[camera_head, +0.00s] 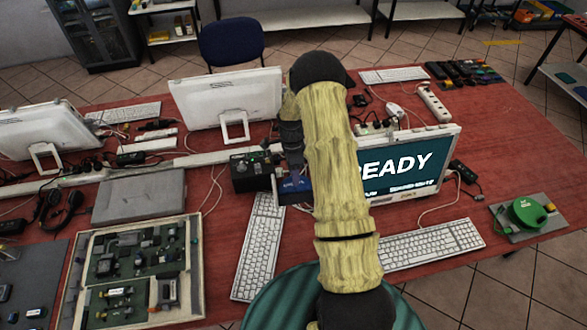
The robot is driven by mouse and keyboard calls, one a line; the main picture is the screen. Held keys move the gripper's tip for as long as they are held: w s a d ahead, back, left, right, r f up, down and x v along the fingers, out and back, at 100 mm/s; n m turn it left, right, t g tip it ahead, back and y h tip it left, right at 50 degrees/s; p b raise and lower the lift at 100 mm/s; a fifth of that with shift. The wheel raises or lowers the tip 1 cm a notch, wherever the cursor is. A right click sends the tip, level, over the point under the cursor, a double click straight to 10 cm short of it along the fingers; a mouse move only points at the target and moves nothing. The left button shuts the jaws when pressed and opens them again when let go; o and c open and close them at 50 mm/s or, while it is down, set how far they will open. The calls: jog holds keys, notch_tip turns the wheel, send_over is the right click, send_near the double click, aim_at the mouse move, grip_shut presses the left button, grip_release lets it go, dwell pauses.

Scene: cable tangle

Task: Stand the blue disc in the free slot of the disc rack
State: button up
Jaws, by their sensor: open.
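My arm, in a yellowish sleeve, reaches up the middle of the view and bends down at its far end. My gripper (288,176) points down beside a black box (252,173), its fingertips small and dark; it is open, and I see nothing held. A blue block-like thing (296,185) lies right by the fingertips, partly hidden by my arm; I cannot tell whether it is the blue disc or part of a rack. No disc rack or free slot can be made out clearly. A green disc (525,212) lies on a grey plate at the far right.
The red table (440,120) holds a monitor reading READY (400,170), white keyboards (258,245), (430,245), a white monitor (228,97), a closed grey laptop (140,196) and a circuit board tray (135,270). Loose cables run between them.

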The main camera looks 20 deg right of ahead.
jog(key=shift+b+x, duration=0.4)
jog(key=shift+x, duration=0.55)
jog(key=shift+c, duration=0.5)
grip_shut()
jog(key=p+v, duration=0.7)
jog(key=v, duration=0.6)
dwell(0.4)
